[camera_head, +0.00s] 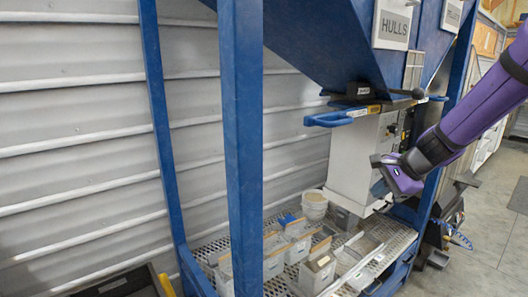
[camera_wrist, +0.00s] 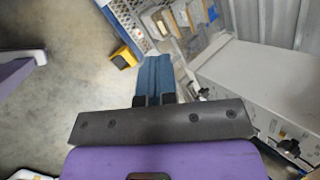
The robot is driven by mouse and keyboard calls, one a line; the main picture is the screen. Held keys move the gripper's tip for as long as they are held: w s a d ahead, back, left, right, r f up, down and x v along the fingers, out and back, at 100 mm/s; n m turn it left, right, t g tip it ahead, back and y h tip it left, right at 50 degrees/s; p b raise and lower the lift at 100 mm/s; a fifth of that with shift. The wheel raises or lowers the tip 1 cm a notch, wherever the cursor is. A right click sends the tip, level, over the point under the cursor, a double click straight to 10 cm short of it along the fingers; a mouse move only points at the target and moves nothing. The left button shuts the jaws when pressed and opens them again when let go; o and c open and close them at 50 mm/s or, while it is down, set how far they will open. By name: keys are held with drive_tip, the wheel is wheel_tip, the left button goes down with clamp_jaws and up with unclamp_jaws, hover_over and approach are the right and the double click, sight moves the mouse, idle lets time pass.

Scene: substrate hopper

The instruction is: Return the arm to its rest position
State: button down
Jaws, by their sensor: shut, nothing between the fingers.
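My purple arm (camera_head: 478,112) reaches in from the right side of the head view. My gripper (camera_head: 379,188) is at its lower end, in front of the pale box-shaped unit under the hopper. In the wrist view my gripper (camera_wrist: 155,62) shows its two blue fingers side by side and closed, with nothing between them. The fingers are partly hidden by the arm in the head view.
A blue hopper (camera_head: 310,35) labelled HULLS stands on blue posts (camera_head: 243,150). Its pale unit (camera_head: 351,155) also shows in the wrist view (camera_wrist: 262,85). Small containers (camera_head: 317,272) sit on the mesh shelf (camera_head: 398,243). Open floor (camera_head: 490,225) lies at right.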

drive_tip(key=s+a+r+n+h, duration=0.2)
drive_tip(key=s+r+n, duration=0.65)
drive_tip(key=s, duration=0.55)
drive_tip(key=s+d+r+n+h, duration=0.1)
drive_tip(key=s+r+n, duration=0.1)
drive_tip(key=s, duration=0.5)
drive_tip(key=s+d+r+n+h, duration=0.2)
drive_tip(key=s+n, duration=0.1)
drive_tip(key=s, duration=0.4)
drive_tip(key=shift+s+d, duration=0.15)
drive_tip(key=shift+s, duration=0.05)
drive_tip(key=shift+n, duration=0.25)
